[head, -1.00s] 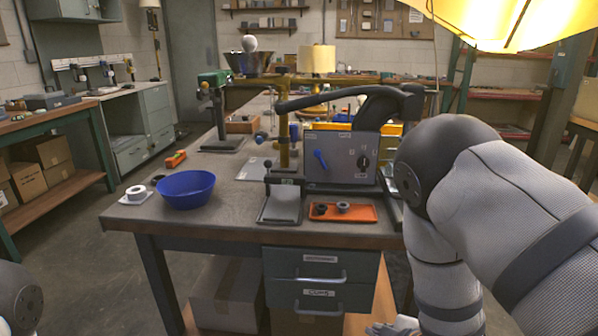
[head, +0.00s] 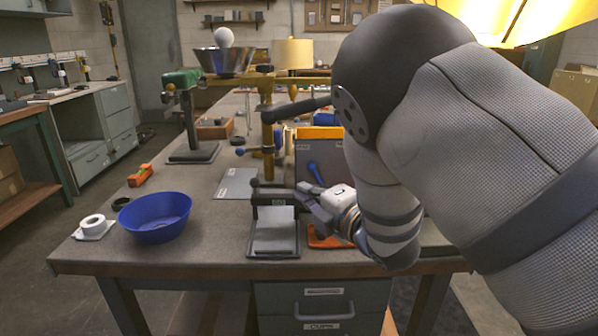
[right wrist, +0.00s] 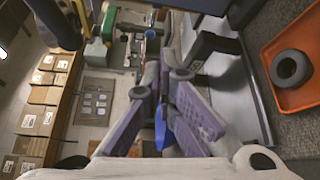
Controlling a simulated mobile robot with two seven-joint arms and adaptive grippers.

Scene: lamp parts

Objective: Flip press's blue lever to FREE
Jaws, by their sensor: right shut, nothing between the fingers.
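My right arm hides the panel's right part. In the right wrist view the purple-grey fingers (right wrist: 165,95) point away, with a blue piece (right wrist: 163,130) beside them that I cannot identify. My left gripper is out of view.
A grey plate stand (head: 273,238) sits before the press. An orange tray (head: 325,238) is mostly hidden behind my gripper; the right wrist view shows a dark ring (right wrist: 290,68) in it. A blue bowl (head: 155,218) and white roll (head: 93,224) stand left.

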